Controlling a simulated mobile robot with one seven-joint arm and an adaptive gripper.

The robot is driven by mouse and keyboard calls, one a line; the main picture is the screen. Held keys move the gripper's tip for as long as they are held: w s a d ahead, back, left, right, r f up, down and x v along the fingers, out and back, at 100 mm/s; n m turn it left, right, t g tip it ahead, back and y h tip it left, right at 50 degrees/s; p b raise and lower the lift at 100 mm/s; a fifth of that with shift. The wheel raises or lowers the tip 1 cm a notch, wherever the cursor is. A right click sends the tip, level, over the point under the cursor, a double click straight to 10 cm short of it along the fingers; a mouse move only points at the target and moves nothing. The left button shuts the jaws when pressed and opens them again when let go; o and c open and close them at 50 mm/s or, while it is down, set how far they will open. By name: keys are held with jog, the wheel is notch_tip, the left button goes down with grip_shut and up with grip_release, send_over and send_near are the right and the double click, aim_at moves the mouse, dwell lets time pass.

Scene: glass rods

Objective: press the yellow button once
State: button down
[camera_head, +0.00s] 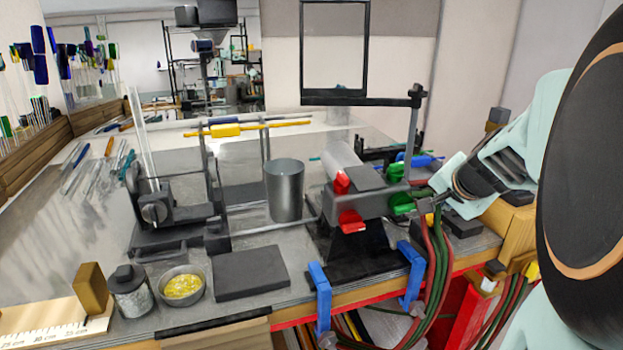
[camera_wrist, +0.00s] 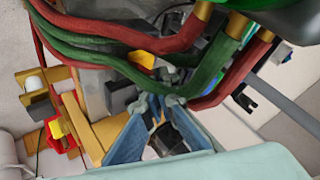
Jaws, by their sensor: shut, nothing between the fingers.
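A small yellow piece on a red base (camera_wrist: 57,130) shows at the left of the wrist view. It may be the yellow button, but I cannot tell for sure. Another yellow-orange block (camera_wrist: 142,60) shows behind the hoses, above my fingertips. In the head view a yellow patch (camera_head: 531,271) shows at the right, by the bench's front edge. My gripper (camera_head: 424,204) is shut and empty, beside the burner's green knobs and above the hoses. In the wrist view its blue-padded fingers (camera_wrist: 158,102) point towards the hoses, apart from both yellow pieces.
Red and green hoses (camera_head: 437,250) hang from the burner (camera_head: 365,200) close to my gripper. Blue clamps (camera_head: 320,295) grip the bench edge. A metal cup (camera_head: 284,190), a dark slab (camera_head: 250,272) and a bowl (camera_head: 183,285) stand left. A wooden block (camera_head: 508,218) lies right.

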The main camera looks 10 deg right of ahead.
aim_at(433, 221)
jog(key=shift+f+b, duration=0.45)
jog(key=shift+b, duration=0.1)
jog(key=shift+f+b, duration=0.55)
dwell(0.7)
dwell(0.4)
jog(key=shift+r+p, duration=0.75)
jog(key=shift+r, duration=0.25)
notch_tip(433, 221, up, 5)
jog(key=p, duration=0.4)
jog(key=shift+a, duration=0.1)
